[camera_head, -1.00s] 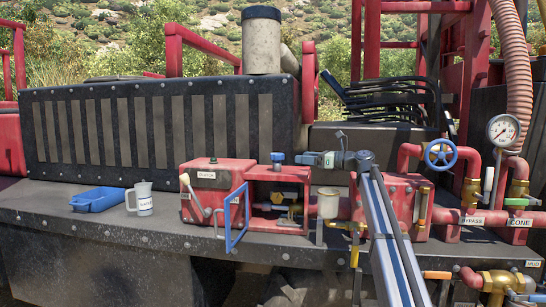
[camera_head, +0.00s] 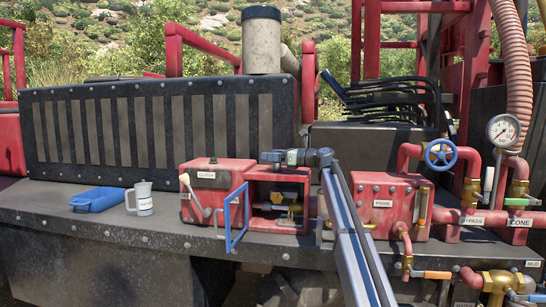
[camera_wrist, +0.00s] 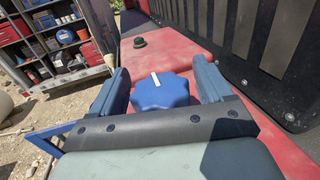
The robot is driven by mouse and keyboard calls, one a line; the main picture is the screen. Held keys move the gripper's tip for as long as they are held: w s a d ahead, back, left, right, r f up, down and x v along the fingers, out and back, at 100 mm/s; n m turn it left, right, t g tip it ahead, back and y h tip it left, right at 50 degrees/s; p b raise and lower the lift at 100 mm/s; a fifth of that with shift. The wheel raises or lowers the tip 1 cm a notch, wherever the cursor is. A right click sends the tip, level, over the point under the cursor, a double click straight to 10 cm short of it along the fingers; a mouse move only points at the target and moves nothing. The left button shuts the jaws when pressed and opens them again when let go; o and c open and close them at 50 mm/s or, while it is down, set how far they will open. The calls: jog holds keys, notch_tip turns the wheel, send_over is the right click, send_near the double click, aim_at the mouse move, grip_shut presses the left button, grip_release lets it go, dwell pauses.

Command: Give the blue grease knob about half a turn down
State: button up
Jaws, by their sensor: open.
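The blue grease knob (camera_wrist: 166,93) shows in the wrist view as a lobed blue cap with a white pointer mark on its top. It is between the two fingers of my gripper (camera_wrist: 164,76), which is open, with a visible gap on each side. In the head view my gripper (camera_head: 270,157) is over the top of the red box (camera_head: 262,174) and hides the knob. That box has an open front with a blue-framed door swung out.
A dark green knob (camera_wrist: 139,42) stands on the red surface beyond in the wrist view. A red box labelled PRIME (camera_head: 385,190) stands right of my arm.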

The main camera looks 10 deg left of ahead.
jog(key=shift+a, duration=0.15)
jog(key=c, duration=1)
jog(key=shift+o, duration=0.2)
jog(key=shift+t, duration=0.3)
jog(key=m+t+h, duration=0.2)
jog(key=m+t, duration=0.1)
jog(key=t, duration=0.1)
jog(key=shift+w+m+t, duration=0.1)
jog(key=shift+m+t, duration=0.2)
jog(key=shift+w+d+m+t+h, duration=0.1)
jog(key=shift+w+m+t+h, duration=0.05)
jog(key=shift+m+t+h, duration=0.75)
jog(key=shift+w+d+m+t+h, duration=0.1)
jog(key=shift+d+m+t+h, duration=0.05)
jog(key=shift+m+t+h, duration=0.75)
jog(key=shift+w+d+m+t+h, duration=0.1)
jog(key=shift+w+m+t+h, duration=0.05)
jog(key=shift+m+t+h, duration=0.7)
jog(key=shift+w+d+m+t+h, duration=0.1)
jog(key=shift+m+t+h, duration=0.3)
jog(key=shift+h, duration=0.55)
